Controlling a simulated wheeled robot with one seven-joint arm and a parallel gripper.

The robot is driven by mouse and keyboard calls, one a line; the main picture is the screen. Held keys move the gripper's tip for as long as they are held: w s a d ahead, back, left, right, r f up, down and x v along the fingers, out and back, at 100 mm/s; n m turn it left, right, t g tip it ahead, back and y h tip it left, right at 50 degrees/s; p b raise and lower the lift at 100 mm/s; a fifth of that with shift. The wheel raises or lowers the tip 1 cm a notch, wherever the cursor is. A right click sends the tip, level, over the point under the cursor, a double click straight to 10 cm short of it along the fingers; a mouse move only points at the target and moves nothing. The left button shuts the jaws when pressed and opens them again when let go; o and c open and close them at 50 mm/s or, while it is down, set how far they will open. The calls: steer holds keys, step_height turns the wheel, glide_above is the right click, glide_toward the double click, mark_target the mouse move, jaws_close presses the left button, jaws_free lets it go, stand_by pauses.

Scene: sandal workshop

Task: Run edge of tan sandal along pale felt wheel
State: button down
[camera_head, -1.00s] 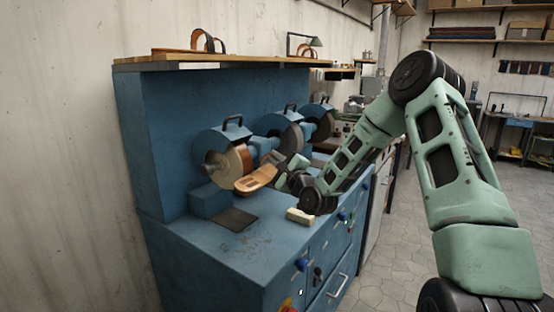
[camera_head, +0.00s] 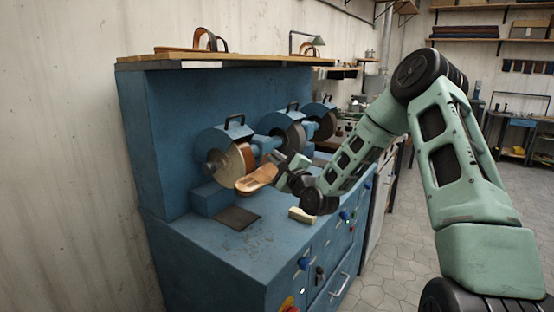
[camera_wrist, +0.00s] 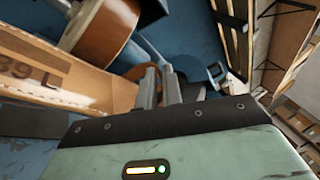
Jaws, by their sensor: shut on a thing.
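The tan sandal (camera_head: 256,181) is held out to the left by my gripper (camera_head: 288,176), over the blue bench. In the wrist view the sandal (camera_wrist: 45,75) fills the left side, with "39 L" printed on it. My gripper (camera_wrist: 158,88) is shut on it. The nearest wheel (camera_head: 232,164) has a pale grey-tan face and a brownish rim, under a blue guard. The sandal's toe end is right by this wheel's lower right rim. The wheel (camera_wrist: 106,28) also shows in the wrist view, just above the sandal's edge. I cannot tell whether they touch.
More guarded wheels (camera_head: 288,135) stand behind on the blue bench (camera_head: 215,255). A dark pad (camera_head: 237,217) and a pale block (camera_head: 301,215) lie on its top. A wooden shelf (camera_head: 225,60) with sandal straps runs above. The bench's front left top is clear.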

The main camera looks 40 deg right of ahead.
steer(key=shift+s+a, duration=0.2)
steer(key=shift+a, duration=0.15)
steer(key=shift+s+a, duration=0.25)
steer(key=shift+s+a, duration=0.1)
steer(key=shift+a, duration=0.05)
stand_by(1.2)
steer(key=shift+a, duration=0.35)
stand_by(0.4)
steer(key=shift+s+a, duration=0.35)
steer(key=shift+a+r, duration=0.15)
steer(key=shift+a, duration=0.1)
steer(key=shift+s+a+r+n+y+p, duration=0.15)
steer(key=shift+s+a+y+p, duration=0.1)
steer(key=shift+a+y+p, duration=0.2)
steer(key=shift+s+a+r+n+y+p, duration=0.15)
steer(key=shift+s+a+y+p, duration=0.1)
steer(key=shift+a+y+p, duration=0.2)
